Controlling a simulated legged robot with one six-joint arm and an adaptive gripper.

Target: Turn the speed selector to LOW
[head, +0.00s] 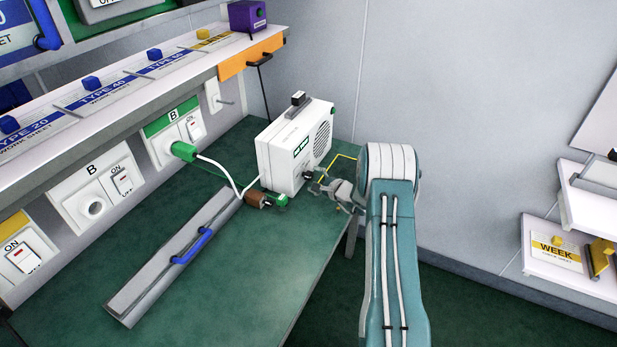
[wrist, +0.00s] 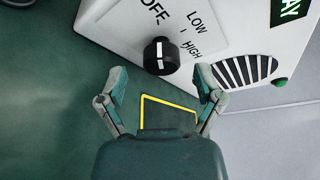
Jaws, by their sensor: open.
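The speed selector (wrist: 161,57) is a black round knob with a white line, on the front of a white machine (wrist: 120,18). The labels OFF, LOW and HIGH are printed around it. The white line lies roughly up and down in the wrist view; I cannot tell for sure which label it marks. My gripper (wrist: 160,86) is open, its fingertips spread to either side just short of the knob, apart from it. In the head view the white machine (head: 283,150) stands at the bench's back end, with my gripper (head: 314,181) close to its front lower right.
A yellow outline (wrist: 168,99) marks the green bench (head: 235,270). A green button (wrist: 281,82) and a slotted vent sit beside the knob. A white cable with a green plug (head: 184,151) runs to the wall socket. A grey cover with a blue handle (head: 190,246) lies left.

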